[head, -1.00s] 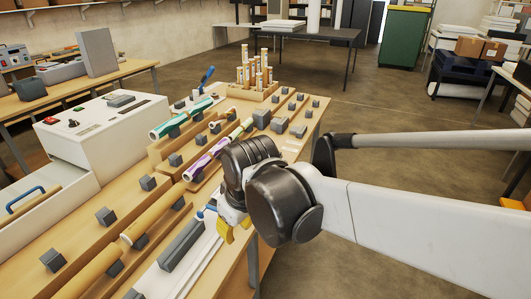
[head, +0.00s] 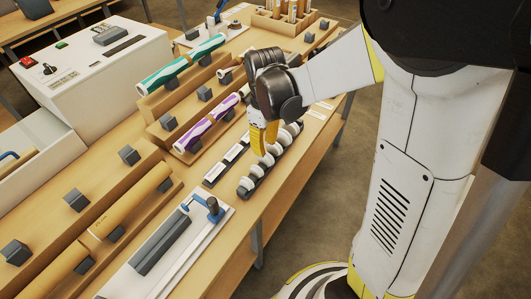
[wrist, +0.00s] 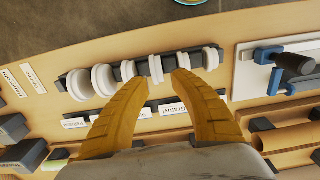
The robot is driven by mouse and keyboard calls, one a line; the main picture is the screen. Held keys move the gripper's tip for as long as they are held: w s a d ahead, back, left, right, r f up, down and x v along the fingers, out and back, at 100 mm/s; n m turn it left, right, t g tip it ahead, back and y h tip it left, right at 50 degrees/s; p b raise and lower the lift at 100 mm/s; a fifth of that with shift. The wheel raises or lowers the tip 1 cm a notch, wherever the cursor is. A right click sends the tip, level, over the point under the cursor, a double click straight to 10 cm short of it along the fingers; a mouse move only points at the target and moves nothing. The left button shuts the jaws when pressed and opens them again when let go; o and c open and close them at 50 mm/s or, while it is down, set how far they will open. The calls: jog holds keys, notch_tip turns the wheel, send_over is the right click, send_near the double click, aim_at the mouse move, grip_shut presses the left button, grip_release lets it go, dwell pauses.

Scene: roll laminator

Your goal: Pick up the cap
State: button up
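Several white round caps of different sizes stand on edge in a row in a dark grey rack (head: 244,186) on the wooden bench; the rack also shows in the wrist view (wrist: 142,68). My gripper (head: 264,145), with yellow fingers, points down over this row. In the wrist view my gripper (wrist: 157,80) is open, its two fingertips spread apart. One white cap (wrist: 155,68) shows between the fingertips, and larger caps (wrist: 103,80) lie to the left. I cannot tell whether either finger touches a cap. The labels do not clearly tell which cap is meant.
A white plate with a blue-handled tool (head: 213,207) is beside the rack. Purple (head: 205,125) and teal (head: 180,68) rolls lie on grey supports behind it. A white machine (head: 95,65) stands at the back left. The bench's front edge is close to the rack.

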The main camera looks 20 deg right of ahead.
aim_at(265, 157)
jog(key=f, duration=0.2)
jog(key=f+b, duration=0.1)
jog(key=f, duration=0.1)
jog(key=f+b, duration=0.1)
jog(key=f, duration=0.1)
jog(key=shift+w+d+f, duration=0.15)
jog(key=shift+w+f, duration=0.15)
jog(key=shift+r, duration=0.1)
grip_shut()
